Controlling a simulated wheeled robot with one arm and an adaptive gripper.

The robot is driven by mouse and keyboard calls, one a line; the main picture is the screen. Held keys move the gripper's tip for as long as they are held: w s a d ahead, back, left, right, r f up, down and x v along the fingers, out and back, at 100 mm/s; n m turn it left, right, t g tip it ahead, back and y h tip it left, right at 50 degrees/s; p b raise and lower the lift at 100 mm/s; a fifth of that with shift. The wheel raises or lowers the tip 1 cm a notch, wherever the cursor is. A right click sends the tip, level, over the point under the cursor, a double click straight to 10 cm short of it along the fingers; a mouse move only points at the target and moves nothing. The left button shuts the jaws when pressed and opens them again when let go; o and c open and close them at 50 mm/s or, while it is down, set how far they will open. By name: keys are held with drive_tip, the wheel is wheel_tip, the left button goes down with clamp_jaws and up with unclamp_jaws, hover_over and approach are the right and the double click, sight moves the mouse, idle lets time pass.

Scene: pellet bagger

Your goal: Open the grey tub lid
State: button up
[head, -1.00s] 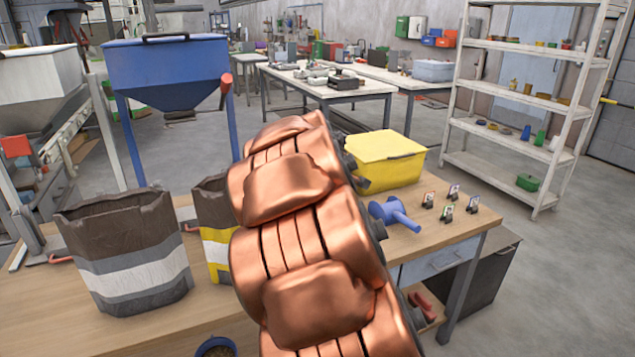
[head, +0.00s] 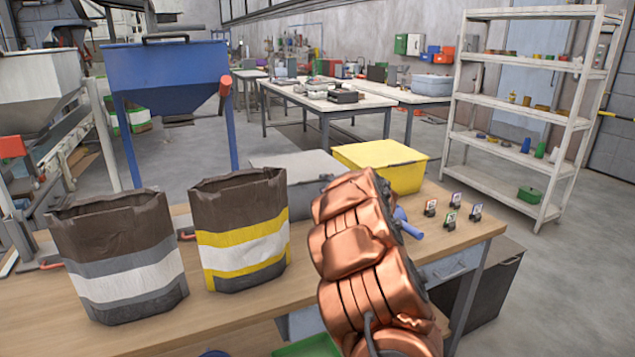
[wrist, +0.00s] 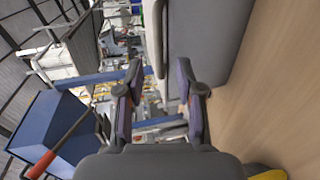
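The grey tub (head: 312,196) stands on the bench, left of the yellow tub, partly hidden by my copper-coloured arm. Its lid (head: 292,164) lies flat on top and looks shut. In the wrist view, which is turned sideways, the tub's grey wall (wrist: 208,40) fills the upper middle, with the pale lid edge (wrist: 156,35) along its left side. My gripper (wrist: 160,88) is open, its two fingers apart with nothing held. The lid edge shows beyond the gap between the fingertips; I cannot tell how far. The head view hides the fingers behind my arm.
The yellow tub (head: 392,172) is right of the grey one. A yellow-striped bag (head: 240,240) and a white-striped bag (head: 120,265) stand at left. A blue scoop (head: 408,226) and several small cards are at right. The bench front is clear.

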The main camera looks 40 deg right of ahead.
sight(318, 181)
drive_tip(key=shift+p+x, duration=0.5)
drive_tip(key=shift+x, duration=2.9)
drive_tip(key=shift+c, duration=0.3)
clamp_jaws()
